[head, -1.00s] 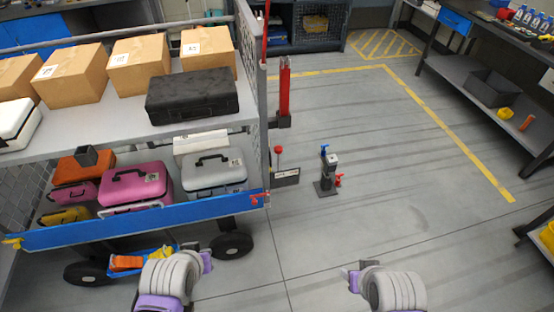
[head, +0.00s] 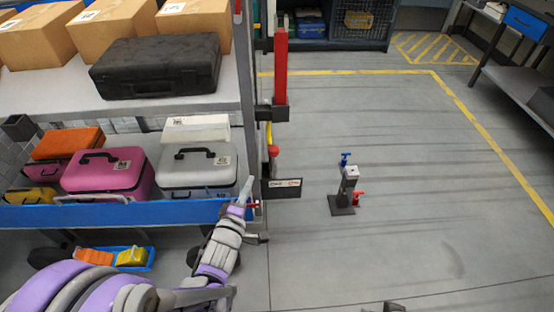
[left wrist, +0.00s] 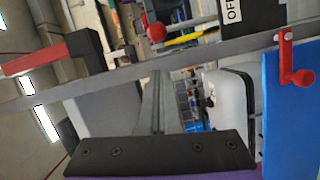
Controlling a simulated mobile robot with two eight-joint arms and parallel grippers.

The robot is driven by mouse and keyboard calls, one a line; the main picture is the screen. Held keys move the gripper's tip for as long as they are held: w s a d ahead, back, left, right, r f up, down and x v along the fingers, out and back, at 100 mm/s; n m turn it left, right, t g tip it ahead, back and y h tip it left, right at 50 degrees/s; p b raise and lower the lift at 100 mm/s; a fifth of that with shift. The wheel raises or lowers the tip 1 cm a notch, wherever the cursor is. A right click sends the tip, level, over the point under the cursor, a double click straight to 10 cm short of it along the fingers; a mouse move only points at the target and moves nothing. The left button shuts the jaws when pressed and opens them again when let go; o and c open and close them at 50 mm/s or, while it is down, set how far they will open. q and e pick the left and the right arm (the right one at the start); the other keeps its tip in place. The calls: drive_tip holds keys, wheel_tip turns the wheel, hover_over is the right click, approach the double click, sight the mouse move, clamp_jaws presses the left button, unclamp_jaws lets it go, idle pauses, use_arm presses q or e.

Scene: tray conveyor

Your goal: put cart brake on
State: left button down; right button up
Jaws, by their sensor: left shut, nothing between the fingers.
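The cart (head: 120,215) with its blue lower rail stands at the left in the head view. At its right corner is a lever with a red ball knob (head: 272,152), above a dark label plate (head: 283,188). In the left wrist view the knob (left wrist: 157,31) is near the plate (left wrist: 235,12), which reads "OFF". My left gripper (head: 247,187) is shut and empty at the cart's right corner, apart from the knob, just below and left of it. Its fingers also show in the left wrist view (left wrist: 152,105). A bit of my right gripper (head: 393,307) shows at the bottom edge.
A small red latch (left wrist: 300,78) is on the blue rail near my left gripper. A red post (head: 281,65) stands beside the cart. Cases and boxes fill the shelves. A dark stand with a blue handle (head: 343,190) is on the floor.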

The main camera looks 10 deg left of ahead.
use_arm(q)
drive_tip(key=shift+w+d+f+n+t, duration=0.3)
drive_tip(key=shift+w+d+f, duration=0.15)
drive_tip(key=shift+w, duration=0.1)
use_arm(e)
drive_tip(key=shift+w+d+f, duration=0.3)
drive_tip(key=shift+w+f, duration=0.1)
drive_tip(key=shift+f, duration=0.1)
use_arm(q)
drive_tip(key=w+b, duration=0.1)
drive_tip(key=w, duration=0.9)
drive_tip(key=shift+d, duration=0.15)
use_arm(e)
drive_tip(key=shift+w+f, duration=0.1)
drive_tip(key=shift+f, duration=0.45)
